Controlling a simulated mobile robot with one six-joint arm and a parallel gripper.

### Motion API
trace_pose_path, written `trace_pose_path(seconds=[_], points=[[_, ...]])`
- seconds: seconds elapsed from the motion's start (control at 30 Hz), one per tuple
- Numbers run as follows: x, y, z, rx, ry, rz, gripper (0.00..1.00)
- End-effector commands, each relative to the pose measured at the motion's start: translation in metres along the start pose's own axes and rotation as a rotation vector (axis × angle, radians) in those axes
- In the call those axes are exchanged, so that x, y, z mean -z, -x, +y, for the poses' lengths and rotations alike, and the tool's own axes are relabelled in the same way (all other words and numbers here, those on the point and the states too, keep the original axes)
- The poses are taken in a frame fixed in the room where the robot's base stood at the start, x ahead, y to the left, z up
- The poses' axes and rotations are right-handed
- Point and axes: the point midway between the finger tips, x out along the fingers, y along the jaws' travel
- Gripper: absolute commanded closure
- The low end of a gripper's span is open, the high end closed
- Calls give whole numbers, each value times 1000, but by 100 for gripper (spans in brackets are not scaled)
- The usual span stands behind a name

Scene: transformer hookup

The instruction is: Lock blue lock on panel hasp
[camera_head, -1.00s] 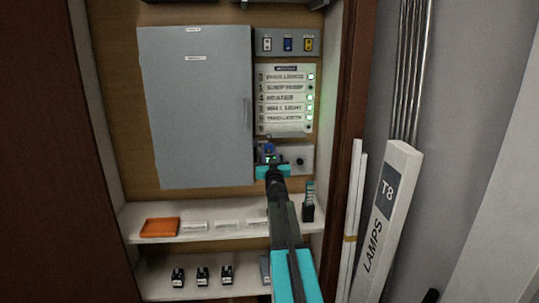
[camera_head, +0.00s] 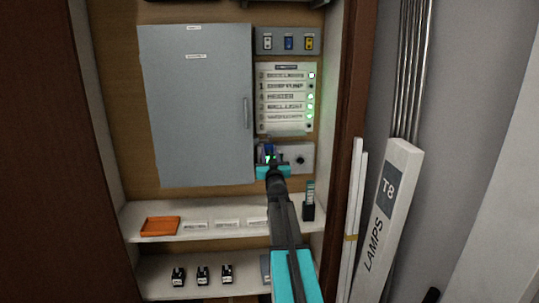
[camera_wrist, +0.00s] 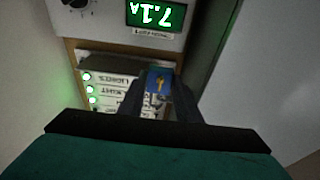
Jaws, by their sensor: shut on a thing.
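In the head view my gripper (camera_head: 271,163) is in front of the small meter box, right of the lower edge of the grey panel door (camera_head: 195,110). The lock is mostly hidden there. The panel is shut, with a handle on its right side. I cannot make out the hasp clearly.
A label board (camera_head: 285,98) with indicator lights is above my gripper. A lit display (camera_wrist: 157,15) reads 7.1A. A shelf below holds an orange tray (camera_head: 160,226); several small black items are lower down.

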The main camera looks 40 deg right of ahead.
Motion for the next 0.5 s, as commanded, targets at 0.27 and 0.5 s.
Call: trace_pose_path(seconds=[0.27,0.5], points=[[-3,1,0,0,0,1,96],[-5,1,0,0,0,1,96]])
